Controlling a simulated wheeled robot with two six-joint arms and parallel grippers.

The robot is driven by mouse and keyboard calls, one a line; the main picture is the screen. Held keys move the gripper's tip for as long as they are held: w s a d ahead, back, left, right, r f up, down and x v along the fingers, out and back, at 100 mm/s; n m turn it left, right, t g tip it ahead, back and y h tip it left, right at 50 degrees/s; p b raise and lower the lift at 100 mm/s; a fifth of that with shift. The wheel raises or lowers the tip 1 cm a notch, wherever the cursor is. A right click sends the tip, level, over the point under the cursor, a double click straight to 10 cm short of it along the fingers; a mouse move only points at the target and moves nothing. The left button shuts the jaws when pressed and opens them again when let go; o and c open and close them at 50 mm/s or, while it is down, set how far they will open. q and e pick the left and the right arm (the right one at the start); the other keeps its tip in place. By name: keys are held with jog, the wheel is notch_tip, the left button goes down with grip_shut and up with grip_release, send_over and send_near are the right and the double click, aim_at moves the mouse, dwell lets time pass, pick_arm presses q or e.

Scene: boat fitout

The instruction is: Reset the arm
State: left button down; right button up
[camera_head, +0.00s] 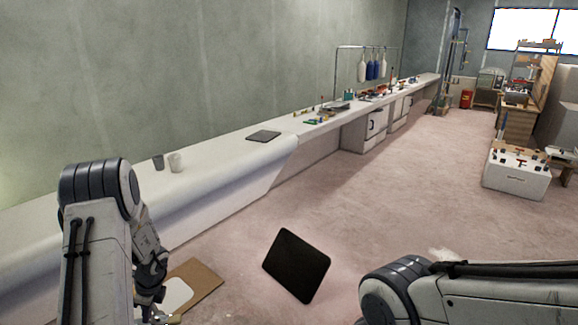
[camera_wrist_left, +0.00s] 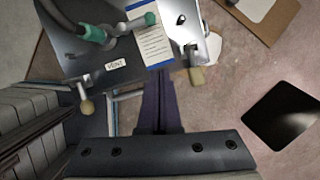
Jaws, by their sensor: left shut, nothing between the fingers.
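My left arm reaches down on the left of the head view, and its left gripper (camera_head: 152,300) is low near the bottom edge. In the left wrist view the dark fingers of this gripper (camera_wrist_left: 160,98) lie together, with nothing held between them. Just beyond them are a grey panel (camera_wrist_left: 75,45) with a VENT label, a green-ended hose, a blue-edged paper sheet (camera_wrist_left: 152,42) and a shiny plate (camera_wrist_left: 185,22). Whether the fingers touch any of these I cannot tell. My right arm crosses the lower right of the head view; its gripper is out of frame.
A black flat panel (camera_head: 297,265) stands out over the pinkish floor. A brown board (camera_head: 197,285) is beside my left arm. A long white counter (camera_head: 225,150) along the wall bears two cups and a dark pad (camera_head: 264,136). A white chest (camera_head: 515,176) stands right. The middle floor is open.

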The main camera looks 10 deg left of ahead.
pick_arm(q)
jog(key=w+d+r+m+t+h, duration=0.1)
jog(key=w+d+r+m+t, duration=0.5)
jog(key=w+d+r+m, duration=0.8)
jog(key=s+d+r+m+t+h+p, duration=0.1)
jog(key=s+d+r+m+h, duration=0.15)
jog(key=d+m, duration=0.6)
jog(key=s+d+r+m+h, duration=0.1)
jog(key=d+r+m+h, duration=0.15)
jog(key=d+m, duration=0.6)
jog(key=s+d+r+m+g+h+p, duration=0.1)
jog(key=s+d+r+m+g, duration=0.15)
jog(key=s+d+m, duration=0.65)
jog(key=s+d+r+m+g+h, duration=0.15)
jog(key=s+d+r+m, duration=0.25)
jog(key=s+d+m, duration=0.45)
jog(key=s+a+m+g+y, duration=0.1)
jog(key=s+a+m+y, duration=0.1)
jog(key=s+m, duration=0.5)
jog(key=s+a+m+g+y, duration=0.1)
jog(key=s+a+m+y, duration=0.1)
jog(key=s+a+m, duration=0.3)
jog(key=s+m, duration=0.2)
jog(key=shift+s+a+m+g+p, duration=0.2)
jog(key=shift+s+m+g+p, duration=0.1)
jog(key=shift+m+p, duration=0.1)
